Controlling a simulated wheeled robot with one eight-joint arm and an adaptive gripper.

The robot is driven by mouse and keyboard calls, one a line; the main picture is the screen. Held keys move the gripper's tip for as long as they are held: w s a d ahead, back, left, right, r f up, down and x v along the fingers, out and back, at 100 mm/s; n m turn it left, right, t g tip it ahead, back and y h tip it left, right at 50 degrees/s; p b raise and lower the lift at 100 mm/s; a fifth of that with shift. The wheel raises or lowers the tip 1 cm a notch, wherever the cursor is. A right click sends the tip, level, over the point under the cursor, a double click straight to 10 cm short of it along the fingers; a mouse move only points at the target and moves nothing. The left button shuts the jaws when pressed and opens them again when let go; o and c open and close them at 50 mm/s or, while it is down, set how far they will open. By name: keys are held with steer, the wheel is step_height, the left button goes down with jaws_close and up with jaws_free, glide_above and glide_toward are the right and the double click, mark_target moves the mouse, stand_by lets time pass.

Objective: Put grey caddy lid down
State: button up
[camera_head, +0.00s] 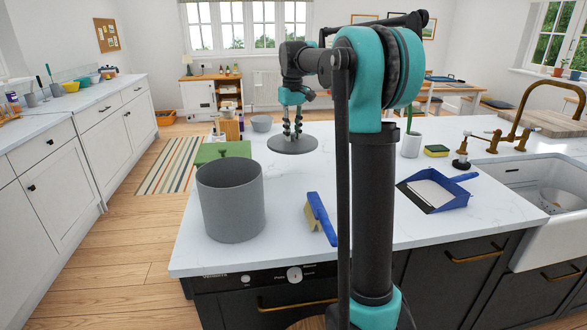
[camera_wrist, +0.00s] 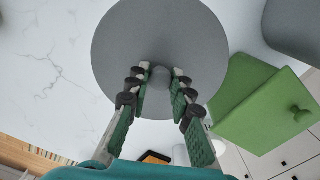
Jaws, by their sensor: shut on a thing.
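The grey caddy lid (camera_head: 292,146) is a flat round disc, level, at or just above the white worktop; I cannot tell whether it touches. In the wrist view the lid (camera_wrist: 160,30) fills the top middle. My gripper (camera_head: 292,132) points down over the lid's centre. In the wrist view my gripper (camera_wrist: 158,78) has its fingers closed on either side of the lid's small round knob (camera_wrist: 158,76). The grey caddy (camera_head: 231,208), a tall open cylinder, stands at the worktop's near left, apart from the lid.
A green box (camera_head: 223,151) stands left of the lid, close to it in the wrist view (camera_wrist: 255,100). A grey bowl (camera_head: 262,123) is behind. A blue brush (camera_head: 320,218), blue dustpan (camera_head: 436,190), white pot (camera_head: 411,145) and sponge (camera_head: 436,151) lie rightward. Worktop (camera_head: 285,190) between is clear.

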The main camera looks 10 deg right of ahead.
step_height(320, 180, down, 13)
steer(key=shift+f, duration=0.1)
stand_by(0.4)
steer(key=o, duration=0.5)
steer(key=shift+f, duration=0.1)
steer(key=o, duration=0.4)
steer(key=shift+o, duration=0.2)
step_height(320, 180, up, 12)
steer(key=shift+r, duration=0.15)
